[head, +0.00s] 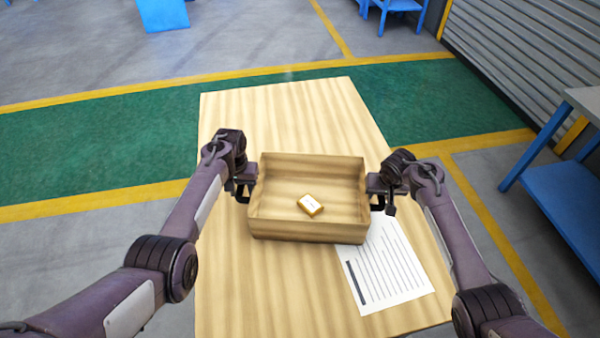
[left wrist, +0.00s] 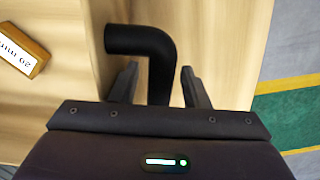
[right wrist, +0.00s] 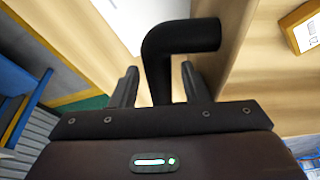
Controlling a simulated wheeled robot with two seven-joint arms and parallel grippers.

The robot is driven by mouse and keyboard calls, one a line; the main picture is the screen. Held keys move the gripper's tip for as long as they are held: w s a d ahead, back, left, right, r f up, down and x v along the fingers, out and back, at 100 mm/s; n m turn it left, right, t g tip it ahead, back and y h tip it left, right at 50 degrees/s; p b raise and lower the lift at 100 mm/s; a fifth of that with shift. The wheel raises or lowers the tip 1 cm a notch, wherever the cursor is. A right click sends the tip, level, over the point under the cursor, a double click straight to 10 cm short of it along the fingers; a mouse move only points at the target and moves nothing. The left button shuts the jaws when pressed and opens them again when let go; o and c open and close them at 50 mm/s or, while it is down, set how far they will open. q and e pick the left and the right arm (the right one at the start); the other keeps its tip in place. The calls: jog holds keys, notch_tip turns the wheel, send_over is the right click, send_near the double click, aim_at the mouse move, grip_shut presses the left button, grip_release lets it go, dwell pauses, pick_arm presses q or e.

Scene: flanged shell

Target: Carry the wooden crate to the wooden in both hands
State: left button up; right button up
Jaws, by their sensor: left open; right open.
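The wooden crate (head: 308,229) stands on the wooden table (head: 250,290), open at the top. A small yellow-and-white box (head: 310,205) lies inside it; it also shows in the left wrist view (left wrist: 20,52) and the right wrist view (right wrist: 303,28). My left gripper (head: 246,190) is at the crate's left side. In the left wrist view its open fingers (left wrist: 160,85) stand on either side of a black bent handle (left wrist: 150,45). My right gripper (head: 380,195) is at the right side. In the right wrist view its open fingers (right wrist: 158,85) straddle the other black handle (right wrist: 180,40).
A printed sheet of paper (head: 385,270) lies on the table, partly beside the crate's front right corner. The table is clear behind the crate and at the front left. A blue-framed workbench (head: 570,180) stands on the floor at the right.

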pick_arm(q)
notch_tip(320, 180, up, 7)
jog(key=shift+r, duration=0.15)
pick_arm(e)
jog(key=shift+r, duration=0.1)
pick_arm(q)
jog(key=shift+r, duration=0.1)
pick_arm(e)
jog(key=v, duration=1.2)
pick_arm(q)
jog(key=shift+s, duration=0.1)
pick_arm(e)
jog(key=shift+s, duration=0.1)
